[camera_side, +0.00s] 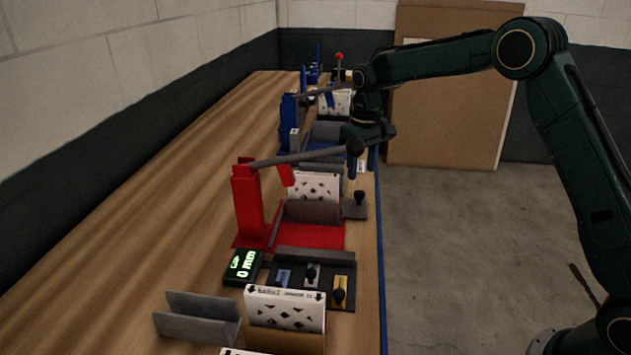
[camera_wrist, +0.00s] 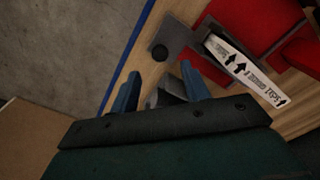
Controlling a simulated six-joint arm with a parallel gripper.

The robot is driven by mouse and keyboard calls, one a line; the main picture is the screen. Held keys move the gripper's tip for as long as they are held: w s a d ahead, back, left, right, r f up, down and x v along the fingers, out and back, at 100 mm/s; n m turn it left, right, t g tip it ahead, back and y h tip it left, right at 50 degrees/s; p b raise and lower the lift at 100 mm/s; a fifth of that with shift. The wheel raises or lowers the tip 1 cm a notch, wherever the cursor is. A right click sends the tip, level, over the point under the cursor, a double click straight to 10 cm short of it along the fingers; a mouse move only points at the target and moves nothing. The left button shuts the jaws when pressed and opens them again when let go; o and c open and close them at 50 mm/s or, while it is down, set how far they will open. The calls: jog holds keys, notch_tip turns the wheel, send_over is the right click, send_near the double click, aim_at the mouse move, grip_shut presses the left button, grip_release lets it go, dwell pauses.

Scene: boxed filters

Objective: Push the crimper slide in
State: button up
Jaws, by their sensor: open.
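The red crimper (camera_side: 250,205) stands on the bench with a white printed box (camera_side: 314,186) upright in it. Its grey slide (camera_side: 353,212) with a black knob (camera_side: 359,197) sits at the bench-edge side. In the wrist view, the slide (camera_wrist: 180,38), its knob (camera_wrist: 160,52) and the box (camera_wrist: 245,70) show beyond the fingers. My gripper (camera_side: 362,166) is open above and beyond the knob, apart from it. In the wrist view, a grey piece (camera_wrist: 168,92) shows between the blue fingertips (camera_wrist: 161,84); I cannot tell whether they touch it.
The crimper's long grey lever (camera_side: 300,156) reaches out close to my gripper. A blue station (camera_side: 290,125) stands behind. In front are a lit display (camera_side: 243,266), a dark panel with knobs (camera_side: 311,278) and another box (camera_side: 285,308). The bench's left side is clear.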

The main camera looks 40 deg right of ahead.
aim_at(360, 193)
jog(key=shift+f, duration=3.3)
jog(key=shift+c, duration=0.5)
grip_shut()
